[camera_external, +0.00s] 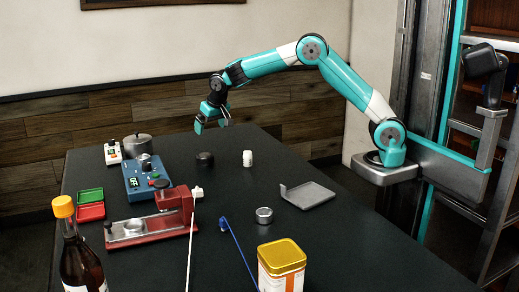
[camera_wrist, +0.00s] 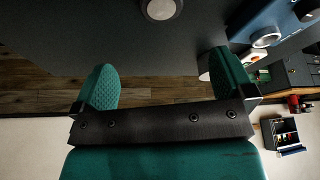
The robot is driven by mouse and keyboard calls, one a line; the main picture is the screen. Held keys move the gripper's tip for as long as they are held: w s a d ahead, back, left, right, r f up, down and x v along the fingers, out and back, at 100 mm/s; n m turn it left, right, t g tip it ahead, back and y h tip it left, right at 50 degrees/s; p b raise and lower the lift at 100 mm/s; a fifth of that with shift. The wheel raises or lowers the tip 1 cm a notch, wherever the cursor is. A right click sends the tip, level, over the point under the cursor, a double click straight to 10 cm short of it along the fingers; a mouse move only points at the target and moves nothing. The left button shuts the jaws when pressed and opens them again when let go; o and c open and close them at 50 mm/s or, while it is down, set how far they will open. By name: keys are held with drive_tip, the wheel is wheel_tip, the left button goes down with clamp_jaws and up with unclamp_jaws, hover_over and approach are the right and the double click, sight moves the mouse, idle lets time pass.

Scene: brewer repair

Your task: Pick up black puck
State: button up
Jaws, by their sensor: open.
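The black puck (camera_external: 204,159) is a short dark cylinder standing on the black table (camera_external: 330,235), near its far side, between a blue device and a small white cylinder. My gripper (camera_external: 213,123) hangs above and behind the puck in the external view, apart from it and empty. In the wrist view my gripper's (camera_wrist: 162,65) two teal fingers are spread wide with nothing between them. A pale round object (camera_wrist: 160,8) is cut off at the top edge there; I cannot tell which it is. I cannot make out the puck in the wrist view.
The white cylinder (camera_external: 247,158) stands right of the puck. The blue device (camera_external: 135,185) and a metal pot (camera_external: 138,145) stand to its left. A red press (camera_external: 150,228), a metal ring (camera_external: 264,215), a grey tray (camera_external: 308,196), a bottle (camera_external: 80,258) and a yellow-lidded tin (camera_external: 282,265) are nearer.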

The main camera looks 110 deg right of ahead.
drive_tip(key=p, duration=0.2)
approach(204, 154)
drive_tip(key=x, duration=0.5)
drive_tip(key=shift+d, duration=0.15)
drive_tip(key=shift+a+p+x, duration=0.15)
drive_tip(key=shift+p+x, duration=0.4)
drive_tip(key=shift+x, duration=0.8)
drive_tip(key=shift+a+p+x, duration=0.15)
drive_tip(key=shift+p+x, duration=0.35)
drive_tip(key=shift+x, duration=0.85)
drive_tip(key=shift+f, duration=0.1)
drive_tip(key=c, duration=1)
drive_tip(key=shift+c, duration=0.7)
